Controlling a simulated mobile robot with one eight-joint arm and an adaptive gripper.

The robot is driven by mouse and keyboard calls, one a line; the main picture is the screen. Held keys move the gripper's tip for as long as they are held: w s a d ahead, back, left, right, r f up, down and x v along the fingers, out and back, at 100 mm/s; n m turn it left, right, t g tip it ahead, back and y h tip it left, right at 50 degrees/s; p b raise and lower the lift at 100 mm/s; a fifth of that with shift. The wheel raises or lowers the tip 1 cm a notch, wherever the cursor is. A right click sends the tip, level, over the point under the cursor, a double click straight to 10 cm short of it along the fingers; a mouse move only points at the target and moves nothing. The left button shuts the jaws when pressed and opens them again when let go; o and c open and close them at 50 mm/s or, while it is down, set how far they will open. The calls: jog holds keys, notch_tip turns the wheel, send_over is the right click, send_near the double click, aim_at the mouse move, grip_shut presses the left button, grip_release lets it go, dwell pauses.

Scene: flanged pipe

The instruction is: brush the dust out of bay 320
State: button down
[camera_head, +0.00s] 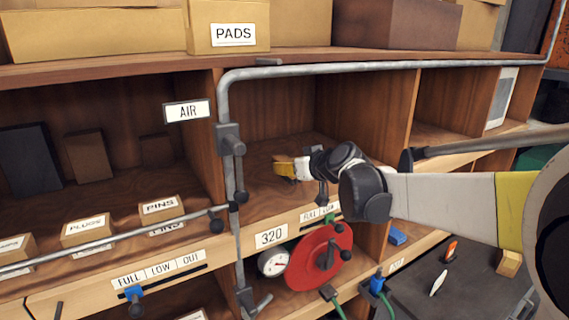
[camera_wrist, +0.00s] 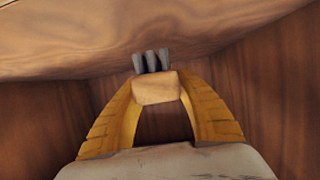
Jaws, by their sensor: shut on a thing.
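Bay 320 (camera_head: 275,105) is an open wooden compartment above the white label reading 320 (camera_head: 271,236). My gripper (camera_head: 284,168) reaches into it from the right, low over the bay floor (camera_head: 255,193). In the wrist view, its yellow fingers (camera_wrist: 157,90) are shut on a small brush with a pale wooden block (camera_wrist: 157,86) and dark grey bristles (camera_wrist: 151,61). The bristles point at a wooden surface at the top of that view; I cannot tell whether they touch it. The brush is hard to make out in the head view. I cannot make out clear dust.
Wooden dividers (camera_head: 397,115) flank the bay. Below are a red disc (camera_head: 320,257) and a gauge (camera_head: 272,263). The back of the bay looks clear.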

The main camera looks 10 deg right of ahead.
jog(key=s+d+p, duration=0.1)
jog(key=s+d, duration=0.1)
jog(key=s, duration=0.6)
jog(key=s+d+p, duration=0.2)
jog(key=s+d, duration=0.1)
jog(key=s, duration=0.6)
jog(key=shift+d, duration=0.25)
